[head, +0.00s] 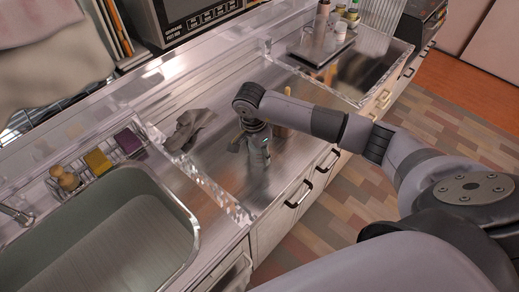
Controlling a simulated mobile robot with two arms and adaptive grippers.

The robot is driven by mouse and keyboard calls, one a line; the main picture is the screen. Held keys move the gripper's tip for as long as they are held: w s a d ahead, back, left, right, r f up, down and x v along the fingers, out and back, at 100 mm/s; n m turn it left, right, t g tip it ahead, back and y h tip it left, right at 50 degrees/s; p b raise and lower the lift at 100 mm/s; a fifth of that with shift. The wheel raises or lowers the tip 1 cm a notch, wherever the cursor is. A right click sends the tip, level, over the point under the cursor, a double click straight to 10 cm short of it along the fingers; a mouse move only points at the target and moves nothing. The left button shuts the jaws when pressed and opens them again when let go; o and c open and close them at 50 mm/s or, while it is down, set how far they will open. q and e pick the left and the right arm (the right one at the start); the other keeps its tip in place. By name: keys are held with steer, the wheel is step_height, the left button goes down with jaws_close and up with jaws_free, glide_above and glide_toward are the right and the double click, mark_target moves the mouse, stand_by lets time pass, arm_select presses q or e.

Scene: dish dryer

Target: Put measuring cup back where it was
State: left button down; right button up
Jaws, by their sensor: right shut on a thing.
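I cannot pick out the measuring cup for certain. My left gripper is not in view.
A sink (125,172) is at the left, with a wire rack holding a yellow sponge (97,161) and a purple sponge (128,142). A crumpled grey cloth (190,128) lies by the gripper. Bottles and a tray (318,48) stand far right. A microwave (190,18) stands behind.

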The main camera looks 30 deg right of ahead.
steer(key=o, duration=1.4)
steer(key=shift+o, duration=0.2)
steer(key=shift+r, duration=0.3)
step_height(320, 180, up, 12)
steer(key=a+b, duration=0.1)
steer(key=b, duration=0.1)
steer(key=shift+a+f, duration=0.2)
steer(key=shift+a, duration=0.05)
steer(key=shift+s+f, duration=0.1)
steer(key=shift+s, duration=0.05)
